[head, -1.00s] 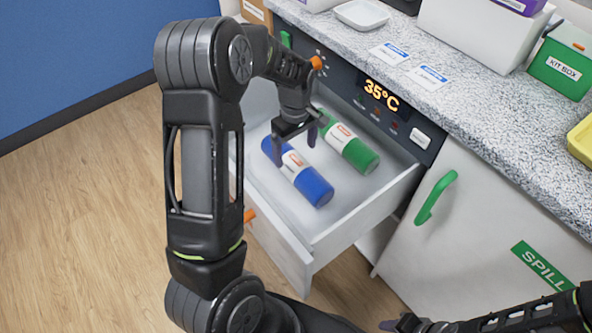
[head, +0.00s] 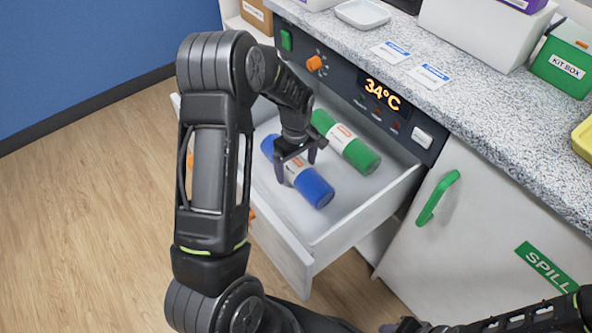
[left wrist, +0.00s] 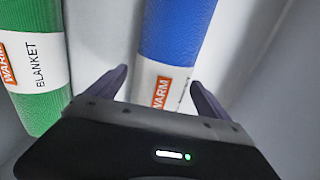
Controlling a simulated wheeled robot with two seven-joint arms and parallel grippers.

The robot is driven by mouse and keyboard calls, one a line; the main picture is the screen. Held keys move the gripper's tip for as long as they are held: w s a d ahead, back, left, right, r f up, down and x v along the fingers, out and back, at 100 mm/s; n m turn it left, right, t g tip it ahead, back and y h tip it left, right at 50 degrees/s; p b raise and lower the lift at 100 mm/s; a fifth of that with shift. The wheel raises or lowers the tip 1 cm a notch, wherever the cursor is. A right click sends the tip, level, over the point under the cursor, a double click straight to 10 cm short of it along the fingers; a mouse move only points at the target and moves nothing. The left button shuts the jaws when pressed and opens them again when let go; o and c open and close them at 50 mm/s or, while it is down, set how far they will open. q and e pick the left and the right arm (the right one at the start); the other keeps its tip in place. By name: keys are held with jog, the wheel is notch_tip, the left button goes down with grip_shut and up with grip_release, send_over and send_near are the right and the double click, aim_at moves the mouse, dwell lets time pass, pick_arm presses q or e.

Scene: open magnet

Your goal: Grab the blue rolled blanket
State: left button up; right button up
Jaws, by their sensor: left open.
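The blue rolled blanket (head: 313,187) lies in the open drawer (head: 345,222), with a white and orange label band around its middle. It also shows in the left wrist view (left wrist: 178,35), its label between my fingertips. My left gripper (head: 296,168) is open, pointing down over the labelled middle of the blue roll, one finger on each side. I cannot tell whether the fingers touch it. A green rolled blanket (head: 358,154) lies beside it, towards the cabinet, also in the left wrist view (left wrist: 30,50). My right gripper (head: 400,326) shows only partly at the bottom edge.
The drawer walls stand close around both rolls. Above it is a dark panel with a 34°C display (head: 381,94) and an orange knob (head: 316,63). The speckled counter (head: 480,125) holds boxes and a tray. A green door handle (head: 436,198) sticks out at right.

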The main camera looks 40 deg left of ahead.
aim_at(296, 161)
pick_arm(q)
jog(key=shift+f, duration=0.4)
grip_shut()
dwell(1.1)
jog(key=shift+r, duration=0.15)
notch_tip(296, 161, up, 10)
jog(key=shift+f+p, duration=0.1)
jog(key=shift+p, duration=0.7)
